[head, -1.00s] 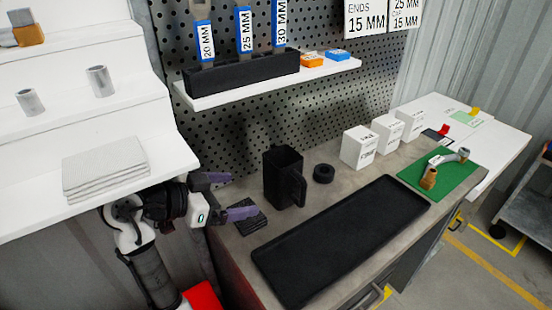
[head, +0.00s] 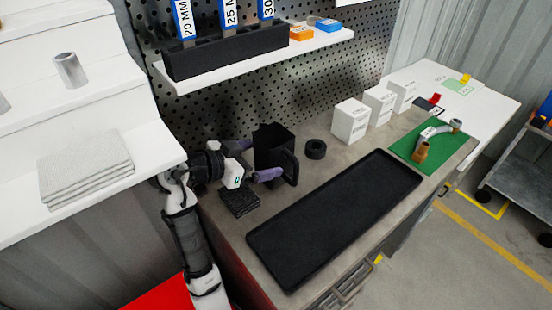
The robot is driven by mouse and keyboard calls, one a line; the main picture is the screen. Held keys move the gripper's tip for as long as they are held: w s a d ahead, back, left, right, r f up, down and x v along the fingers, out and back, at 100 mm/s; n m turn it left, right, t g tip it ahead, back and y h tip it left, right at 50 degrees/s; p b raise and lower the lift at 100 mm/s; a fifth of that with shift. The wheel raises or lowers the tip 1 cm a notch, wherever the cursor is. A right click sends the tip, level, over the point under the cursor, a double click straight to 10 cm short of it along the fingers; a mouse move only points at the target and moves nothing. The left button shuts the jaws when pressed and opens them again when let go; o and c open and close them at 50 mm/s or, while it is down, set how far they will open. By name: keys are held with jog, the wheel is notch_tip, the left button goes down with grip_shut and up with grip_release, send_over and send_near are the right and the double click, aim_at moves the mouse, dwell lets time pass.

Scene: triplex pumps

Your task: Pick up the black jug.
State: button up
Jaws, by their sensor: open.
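The black jug (head: 273,146) stands upright on the grey workbench, below the pegboard shelf. Its handle is on the side facing right and toward the camera. My gripper (head: 266,158) is open at the jug's left side, coming in from the left. One purple finger lies across the jug's near face, close to the handle. The other finger reaches the jug's far left edge, and its tip may be partly hidden. I cannot tell whether either finger touches the jug.
A black ring (head: 316,149) lies just right of the jug. A long black tray (head: 335,222) fills the bench front. Black squares (head: 239,202) lie below my gripper. White boxes (head: 350,121) stand behind right. A shelf (head: 260,62) overhangs the back; a white stepped stand (head: 90,130) is left.

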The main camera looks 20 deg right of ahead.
aim_at(274, 145)
jog(key=p+x, duration=0.1)
jog(key=x, duration=0.3)
jog(key=shift+s+d, duration=0.15)
jog(key=shift+d, duration=0.05)
jog(key=shift+c, duration=0.4)
jog(key=c, duration=1.2)
